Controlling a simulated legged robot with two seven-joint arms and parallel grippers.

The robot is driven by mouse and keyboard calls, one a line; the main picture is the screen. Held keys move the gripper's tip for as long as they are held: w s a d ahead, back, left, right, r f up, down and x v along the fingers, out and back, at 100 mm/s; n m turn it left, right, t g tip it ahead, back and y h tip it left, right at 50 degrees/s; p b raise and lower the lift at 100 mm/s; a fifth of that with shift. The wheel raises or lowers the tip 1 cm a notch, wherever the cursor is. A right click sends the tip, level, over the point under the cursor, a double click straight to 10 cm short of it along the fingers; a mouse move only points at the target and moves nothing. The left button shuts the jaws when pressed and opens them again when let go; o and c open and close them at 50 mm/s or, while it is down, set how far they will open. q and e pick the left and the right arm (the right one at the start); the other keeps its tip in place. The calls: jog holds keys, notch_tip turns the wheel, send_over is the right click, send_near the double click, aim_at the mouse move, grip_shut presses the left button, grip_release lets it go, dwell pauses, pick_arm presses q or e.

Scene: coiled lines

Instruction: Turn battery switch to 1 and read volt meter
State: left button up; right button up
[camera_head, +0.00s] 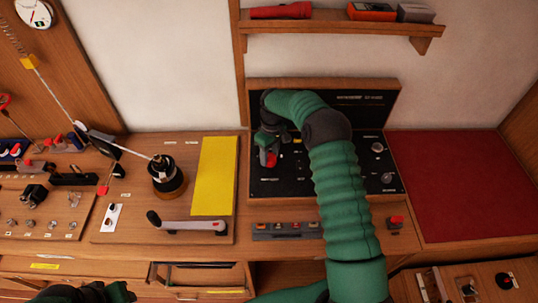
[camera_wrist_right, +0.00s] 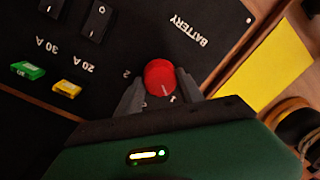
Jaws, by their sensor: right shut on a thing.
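The battery switch is a red round knob (camera_wrist_right: 160,77) on a black panel (camera_wrist_right: 225,55), beside the printed word BATTERY. My right gripper (camera_wrist_right: 160,92) is shut on the knob, one finger on each side. In the head view the gripper (camera_head: 268,150) is at the panel's left, with the red knob (camera_head: 271,160) just below it. My left gripper (camera_head: 105,293) is at the bottom left, partly cut off. I cannot identify a volt meter.
My right arm hides the panel's middle. A yellow sheet (camera_head: 214,175) and a black winch (camera_head: 167,177) lie to the left, with a crank handle (camera_head: 187,225) in front. A red mat (camera_head: 455,185) at right is clear. A shelf (camera_head: 340,27) hangs above.

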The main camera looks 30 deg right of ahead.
aim_at(272, 154)
jog(key=shift+s+d+f+n, duration=0.1)
jog(key=shift+s+n, duration=0.1)
jog(key=shift+n, duration=0.1)
jog(key=o, duration=1.2)
jog(key=shift+o, duration=0.8)
jog(key=shift+w+r, duration=0.1)
jog(key=shift+r, duration=0.15)
notch_tip(272, 154, up, 16)
jog(key=d+b, duration=0.1)
jog(key=shift+r, duration=0.2)
jog(key=shift+w, duration=0.15)
